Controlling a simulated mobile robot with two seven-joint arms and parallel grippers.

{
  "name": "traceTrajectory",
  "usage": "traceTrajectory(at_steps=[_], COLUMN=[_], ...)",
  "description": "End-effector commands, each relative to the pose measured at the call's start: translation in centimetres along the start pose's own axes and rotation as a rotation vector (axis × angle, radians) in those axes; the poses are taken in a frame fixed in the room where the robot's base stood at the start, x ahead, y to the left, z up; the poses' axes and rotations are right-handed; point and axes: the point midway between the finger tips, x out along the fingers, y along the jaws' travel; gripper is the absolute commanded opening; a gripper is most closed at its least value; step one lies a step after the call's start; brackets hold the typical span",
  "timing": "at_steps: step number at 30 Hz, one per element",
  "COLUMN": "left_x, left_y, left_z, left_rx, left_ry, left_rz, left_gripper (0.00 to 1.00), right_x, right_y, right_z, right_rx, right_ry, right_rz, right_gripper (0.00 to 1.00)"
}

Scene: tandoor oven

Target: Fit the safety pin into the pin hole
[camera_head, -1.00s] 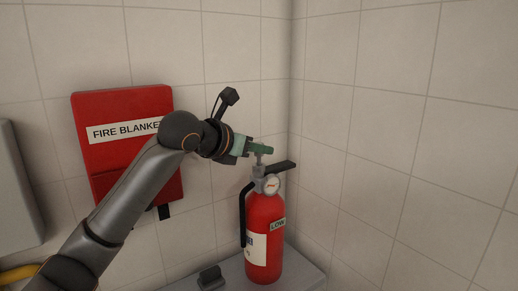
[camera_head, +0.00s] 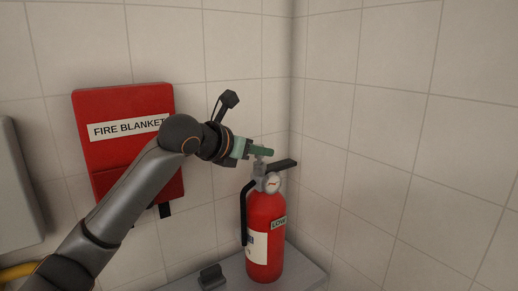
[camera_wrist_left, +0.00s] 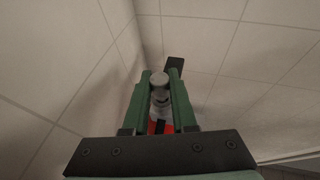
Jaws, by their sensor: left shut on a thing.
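My left gripper (camera_head: 262,151) is above the valve of the red fire extinguisher (camera_head: 264,220), its green fingers reaching right. In the left wrist view the fingers (camera_wrist_left: 159,84) are shut on the grey safety pin (camera_wrist_left: 158,79), whose round head shows between the fingertips. In the head view a grey bit of the pin (camera_head: 259,158) shows just below the fingers, close over the valve top. I cannot tell whether the pin touches the valve. The pin hole is not clearly visible. My right gripper is not in view.
The extinguisher has a black lever (camera_head: 283,165) pointing right and a round gauge (camera_head: 273,183). It stands on a grey ledge (camera_head: 300,272) in the corner, beside a small dark block (camera_head: 211,277). A red fire blanket box (camera_head: 105,110) hangs on the tiled wall at left.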

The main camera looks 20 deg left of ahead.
Motion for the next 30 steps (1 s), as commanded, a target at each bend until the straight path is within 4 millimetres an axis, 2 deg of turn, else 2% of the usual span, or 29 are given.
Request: traceTrajectory(at_steps=[16,17,18,25,30], left_x=[0.6,0.5,0.5,0.5,0.5], left_y=[0.0,0.0,0.0,0.0,0.0], left_z=[-1.4,-1.2,-1.2,-1.2,-1.2], left_rx=[0.0,0.0,0.0,0.0,0.0], left_ry=[0.0,-0.001,-0.001,0.0,0.0], left_rz=[0.0,0.0,0.0,0.0,0.0], left_gripper=[0.0,0.28,0.33,0.59,0.6], right_x=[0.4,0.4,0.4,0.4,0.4], right_y=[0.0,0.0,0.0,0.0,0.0], right_z=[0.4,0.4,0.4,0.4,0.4], right_rx=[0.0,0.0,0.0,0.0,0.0], right_ry=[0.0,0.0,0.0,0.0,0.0], right_rz=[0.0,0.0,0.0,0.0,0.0], right_gripper=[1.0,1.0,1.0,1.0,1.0])
